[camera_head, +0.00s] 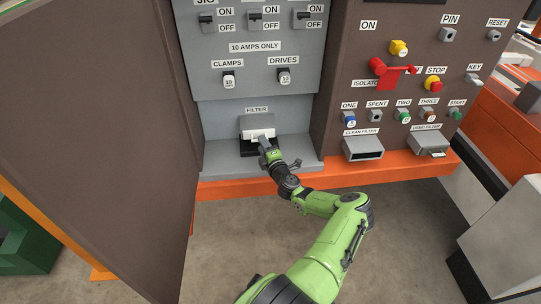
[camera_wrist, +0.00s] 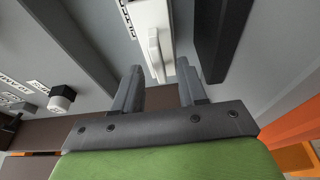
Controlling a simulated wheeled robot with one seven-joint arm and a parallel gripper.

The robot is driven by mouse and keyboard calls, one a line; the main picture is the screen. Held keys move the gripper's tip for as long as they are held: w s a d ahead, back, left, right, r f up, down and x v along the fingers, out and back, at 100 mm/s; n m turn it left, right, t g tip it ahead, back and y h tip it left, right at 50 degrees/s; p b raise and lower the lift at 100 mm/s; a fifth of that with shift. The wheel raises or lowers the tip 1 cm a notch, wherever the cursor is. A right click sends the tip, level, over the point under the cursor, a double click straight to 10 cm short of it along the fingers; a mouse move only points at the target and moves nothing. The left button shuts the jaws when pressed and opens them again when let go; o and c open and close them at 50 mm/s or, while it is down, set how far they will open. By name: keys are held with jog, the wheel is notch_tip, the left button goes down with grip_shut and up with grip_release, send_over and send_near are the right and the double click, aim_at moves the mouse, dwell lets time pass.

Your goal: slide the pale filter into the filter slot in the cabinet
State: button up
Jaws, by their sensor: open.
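The pale filter (camera_head: 257,134) shows as a white edge at the front of the grey filter slot housing (camera_head: 257,122), under the FILTER label in the cabinet. It appears to sit in the slot; how deep it is in cannot be told. In the wrist view its pale front (camera_wrist: 155,52) lies just beyond my fingertips, against the slot housing (camera_wrist: 148,16). My gripper (camera_head: 266,146) is right in front of the filter. In the wrist view my gripper (camera_wrist: 159,80) has its fingers apart, with nothing held between them.
A black block (camera_head: 257,149) is below the slot, above the grey ledge (camera_head: 222,157). The open brown door (camera_head: 100,120) stands left. The clean filter holder (camera_head: 363,151) shows a dark opening. The used filter holder (camera_head: 429,143) is further right. Switches and knobs are above.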

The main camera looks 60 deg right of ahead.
jog(key=p+v, duration=0.3)
jog(key=v, duration=1)
jog(key=shift+s+a+p, duration=0.25)
jog(key=shift+p, duration=0.1)
